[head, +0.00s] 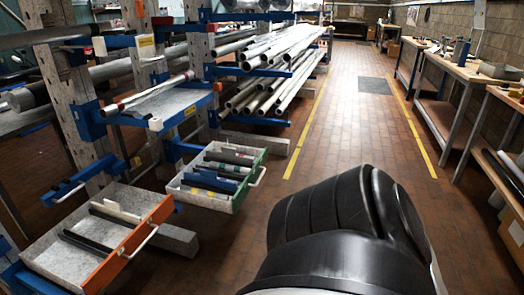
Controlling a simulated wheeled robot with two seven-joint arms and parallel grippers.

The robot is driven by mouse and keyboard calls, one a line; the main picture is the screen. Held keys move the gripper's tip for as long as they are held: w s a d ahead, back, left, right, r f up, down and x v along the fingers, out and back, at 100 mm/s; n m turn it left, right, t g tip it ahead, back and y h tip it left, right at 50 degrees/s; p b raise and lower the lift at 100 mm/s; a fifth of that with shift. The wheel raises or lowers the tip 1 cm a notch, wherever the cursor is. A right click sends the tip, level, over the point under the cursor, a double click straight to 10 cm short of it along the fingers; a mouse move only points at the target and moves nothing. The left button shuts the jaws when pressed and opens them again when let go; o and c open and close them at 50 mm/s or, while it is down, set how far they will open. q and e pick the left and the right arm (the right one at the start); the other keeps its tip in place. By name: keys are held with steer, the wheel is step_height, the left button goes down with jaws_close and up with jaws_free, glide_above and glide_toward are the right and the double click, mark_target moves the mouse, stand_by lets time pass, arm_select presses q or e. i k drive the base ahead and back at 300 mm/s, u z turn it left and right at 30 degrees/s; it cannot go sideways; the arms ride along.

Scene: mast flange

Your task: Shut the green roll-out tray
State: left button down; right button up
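The green roll-out tray (243,191) is in the left middle of the head view, low on the rack. It stands rolled out from the rack toward the aisle. Its front panel is green, with a pale bar handle (259,177) on the aisle side. Several bars and blocks, some blue, dark or white, lie inside it. Neither of my grippers is in view. A large dark rounded part of my own arm fills the lower middle right, apart from the tray in the picture.
An orange-fronted tray (130,245), also rolled out, is nearer at lower left. Long metal pipes (285,50) lie on the rack behind. The tiled aisle (335,130) between yellow lines is clear. Workbenches (460,70) line the right wall.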

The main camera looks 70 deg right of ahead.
mark_target(237, 198)
steer(key=z, duration=2.15)
steer(key=k, duration=0.45)
steer(key=z, duration=1)
steer(key=i, duration=1.45)
steer(key=u, duration=0.6)
steer(key=i, duration=1)
steer(key=u, duration=1.3)
steer(key=i, duration=0.6)
